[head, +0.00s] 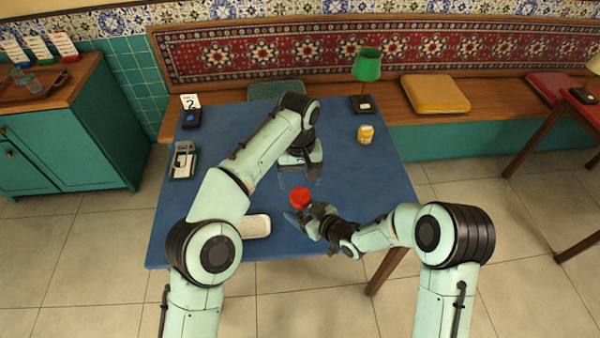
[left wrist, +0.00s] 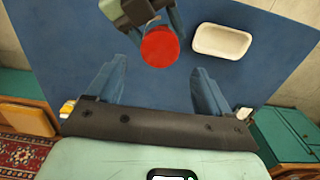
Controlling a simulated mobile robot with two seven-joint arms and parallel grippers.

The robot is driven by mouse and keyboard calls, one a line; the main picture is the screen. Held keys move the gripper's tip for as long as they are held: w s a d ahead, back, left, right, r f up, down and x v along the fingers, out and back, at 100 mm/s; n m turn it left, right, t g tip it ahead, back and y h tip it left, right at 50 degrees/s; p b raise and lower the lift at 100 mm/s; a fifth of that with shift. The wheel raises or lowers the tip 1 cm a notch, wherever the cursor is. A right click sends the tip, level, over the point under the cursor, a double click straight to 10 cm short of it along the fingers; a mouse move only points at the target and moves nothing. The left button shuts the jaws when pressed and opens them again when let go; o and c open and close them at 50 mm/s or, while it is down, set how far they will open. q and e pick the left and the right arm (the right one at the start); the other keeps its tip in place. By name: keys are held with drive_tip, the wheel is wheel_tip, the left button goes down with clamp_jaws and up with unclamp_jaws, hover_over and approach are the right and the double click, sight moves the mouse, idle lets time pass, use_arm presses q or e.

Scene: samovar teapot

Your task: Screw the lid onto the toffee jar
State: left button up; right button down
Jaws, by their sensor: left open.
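The red lid (head: 300,197) is near the front middle of the blue table. From above, in the left wrist view, it is a red disc (left wrist: 160,46) that hides most of what is under it. My right gripper (head: 308,214) is at the lid's near side, with its fingers low around the jar under the lid; the jar is barely visible. My left gripper (head: 300,176) is open and empty, just beyond the lid in the head view. In the left wrist view its spread fingers (left wrist: 160,76) point toward the lid, which lies ahead of the gap between them.
A white tray (left wrist: 222,41) lies on the table (head: 340,235) near the front edge. A yellow can (head: 365,135) and a green lamp (head: 367,66) stand at the back right. A napkin holder (head: 183,161) and a number card (head: 190,101) are at the left. The table's right side is clear.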

sight(302, 195)
use_arm(q)
wheel_tip(302, 195, down, 7)
drive_tip(key=shift+r, duration=0.15)
drive_tip(key=shift+c, duration=0.3)
drive_tip(key=c, duration=1)
drive_tip(key=shift+m, duration=1.7)
drive_tip(key=o, duration=1.2)
drive_tip(key=shift+c, duration=0.2)
drive_tip(key=shift+s+d, duration=0.1)
drive_tip(key=shift+d, duration=0.15)
